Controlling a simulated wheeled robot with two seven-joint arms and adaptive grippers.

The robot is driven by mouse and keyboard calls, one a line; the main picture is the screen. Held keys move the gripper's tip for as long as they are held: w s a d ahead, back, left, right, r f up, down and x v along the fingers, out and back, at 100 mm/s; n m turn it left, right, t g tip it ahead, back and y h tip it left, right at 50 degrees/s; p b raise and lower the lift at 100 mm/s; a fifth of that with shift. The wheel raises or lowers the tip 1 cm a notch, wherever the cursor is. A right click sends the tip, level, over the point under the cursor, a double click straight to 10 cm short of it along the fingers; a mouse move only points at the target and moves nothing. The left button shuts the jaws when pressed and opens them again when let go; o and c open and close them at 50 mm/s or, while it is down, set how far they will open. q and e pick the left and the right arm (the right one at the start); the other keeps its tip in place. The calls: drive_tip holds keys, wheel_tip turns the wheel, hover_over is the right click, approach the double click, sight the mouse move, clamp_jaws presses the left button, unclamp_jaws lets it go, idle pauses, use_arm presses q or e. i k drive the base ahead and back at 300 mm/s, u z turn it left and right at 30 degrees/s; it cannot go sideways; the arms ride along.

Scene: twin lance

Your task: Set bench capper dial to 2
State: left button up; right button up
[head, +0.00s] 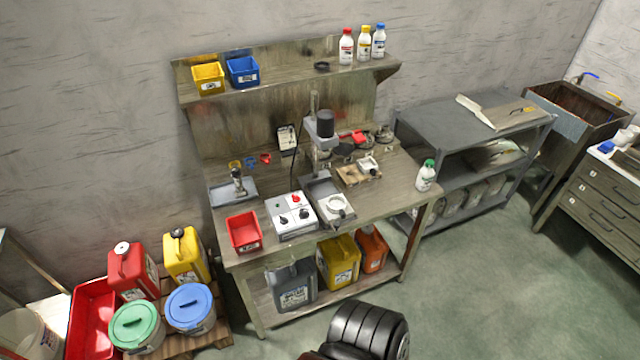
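The dial markings and pointer positions are too small to read, and I cannot tell which knob is the capper dial. Neither of my grippers is in view.
A red bin (244,232) sits left of the control box. A white bottle with a green cap (427,175) stands at the bench's right end. Jugs, including a yellow one (340,262), fill the lower shelf. Green floor (470,290) is clear to the right.

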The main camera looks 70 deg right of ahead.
sight(303, 214)
drive_tip(key=z, duration=0.65)
drive_tip(key=i, duration=1.2)
drive_tip(key=z, duration=1.75)
drive_tip(key=i, duration=0.55)
drive_tip(key=z, duration=0.55)
